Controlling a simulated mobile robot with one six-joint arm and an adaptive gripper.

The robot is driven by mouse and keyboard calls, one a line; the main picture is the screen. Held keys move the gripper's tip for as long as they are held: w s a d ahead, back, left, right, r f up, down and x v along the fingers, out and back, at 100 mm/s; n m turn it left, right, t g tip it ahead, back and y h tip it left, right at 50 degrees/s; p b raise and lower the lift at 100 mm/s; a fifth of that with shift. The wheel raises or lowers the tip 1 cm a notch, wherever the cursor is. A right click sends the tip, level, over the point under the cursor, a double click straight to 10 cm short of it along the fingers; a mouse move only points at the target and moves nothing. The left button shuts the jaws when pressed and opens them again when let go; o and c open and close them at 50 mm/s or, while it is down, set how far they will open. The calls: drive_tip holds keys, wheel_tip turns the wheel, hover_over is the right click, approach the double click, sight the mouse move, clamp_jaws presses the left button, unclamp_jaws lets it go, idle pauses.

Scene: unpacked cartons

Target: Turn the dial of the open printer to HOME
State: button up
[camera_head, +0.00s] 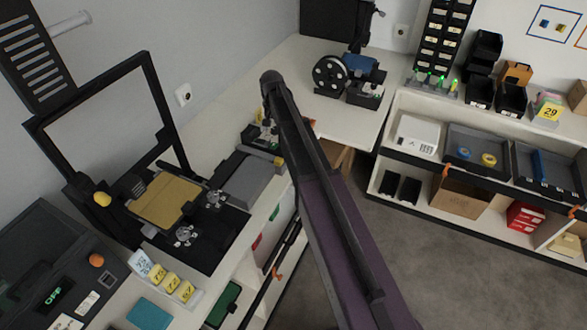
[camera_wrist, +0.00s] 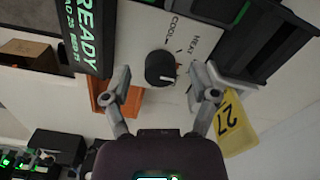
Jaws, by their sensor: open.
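In the wrist view a round black dial (camera_wrist: 160,68) with a white pointer line sits on a pale panel. The pointer faces right, slightly down in the picture. The labels COOL and HEAT are readable beside it; I cannot read HOME. My gripper (camera_wrist: 160,76) is open, one finger on each side of the dial; contact cannot be told.
In the wrist view a READY screen (camera_wrist: 82,32) is left of the dial. A yellow 27 tag (camera_wrist: 232,125) hangs near the right finger, and an orange part (camera_wrist: 128,102) lies behind the left. In the head view a grey box (camera_head: 247,178) sits on the bench.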

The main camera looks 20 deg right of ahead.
sight(275, 129)
drive_tip(key=n, duration=0.8)
drive_tip(key=shift+n, duration=0.4)
drive_tip(key=n, duration=0.3)
drive_tip(key=shift+d+n, duration=0.1)
drive_tip(key=shift+n, duration=0.3)
drive_tip(key=n, duration=0.4)
drive_tip(key=shift+n, duration=0.3)
wheel_tip(275, 129, up, 14)
drive_tip(key=p, duration=1.4)
drive_tip(key=s+f+m+b, duration=0.3)
drive_tip(key=s+m, duration=0.1)
drive_tip(key=s, duration=0.5)
drive_tip(key=s+f+m+b, duration=0.3)
drive_tip(key=s+m, duration=0.1)
drive_tip(key=s, duration=0.6)
drive_tip(key=s+f+m+b, duration=0.3)
drive_tip(key=s+m, duration=0.1)
drive_tip(key=s, duration=0.6)
drive_tip(key=shift+m, duration=0.4)
